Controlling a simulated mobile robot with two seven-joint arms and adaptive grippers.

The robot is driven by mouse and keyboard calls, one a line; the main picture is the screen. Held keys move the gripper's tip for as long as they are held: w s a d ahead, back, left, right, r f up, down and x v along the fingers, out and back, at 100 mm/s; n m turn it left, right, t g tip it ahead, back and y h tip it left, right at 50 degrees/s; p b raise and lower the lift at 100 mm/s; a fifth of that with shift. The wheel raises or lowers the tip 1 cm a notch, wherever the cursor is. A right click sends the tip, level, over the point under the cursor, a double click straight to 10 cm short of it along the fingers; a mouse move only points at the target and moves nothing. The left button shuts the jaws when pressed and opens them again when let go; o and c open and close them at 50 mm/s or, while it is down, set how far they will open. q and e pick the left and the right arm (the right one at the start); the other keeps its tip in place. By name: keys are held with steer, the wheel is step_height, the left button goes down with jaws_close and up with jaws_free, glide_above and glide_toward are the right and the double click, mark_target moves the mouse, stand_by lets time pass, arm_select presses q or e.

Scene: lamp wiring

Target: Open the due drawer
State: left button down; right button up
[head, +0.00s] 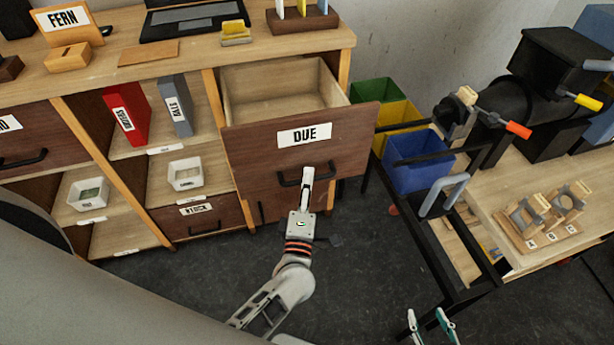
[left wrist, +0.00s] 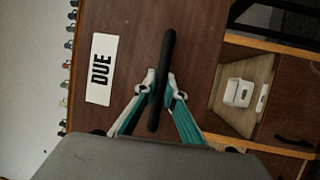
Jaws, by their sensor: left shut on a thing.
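The due drawer (head: 250,145) has a dark brown front with a white DUE label (head: 304,134). It is pulled out from the desk, and its pale wooden inside shows and looks empty. Its black bar handle (left wrist: 167,65) is below the label. My left gripper (head: 307,176) is at this handle, with its fingers closed around the bar; the left wrist view shows a finger on each side of it (left wrist: 160,88). My right gripper (head: 432,322) shows only in part at the bottom edge of the head view, its fingertips apart, away from the drawer.
Green, yellow and blue bins (head: 416,172) stand just right of the drawer. A workbench (head: 510,185) with a black machine and a wooden fixture is further right. Shelves with a red binder (head: 127,112), a grey binder (head: 176,104) and white trays are on the left. Dark floor (head: 350,260) is open in front.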

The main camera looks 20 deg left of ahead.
arm_select(q)
steer(key=c, duration=2.1)
jaws_free()
steer(key=v, duration=0.8)
steer(key=shift+s+d, duration=0.1)
steer(key=shift+d, duration=0.05)
steer(key=shift+d, duration=0.1)
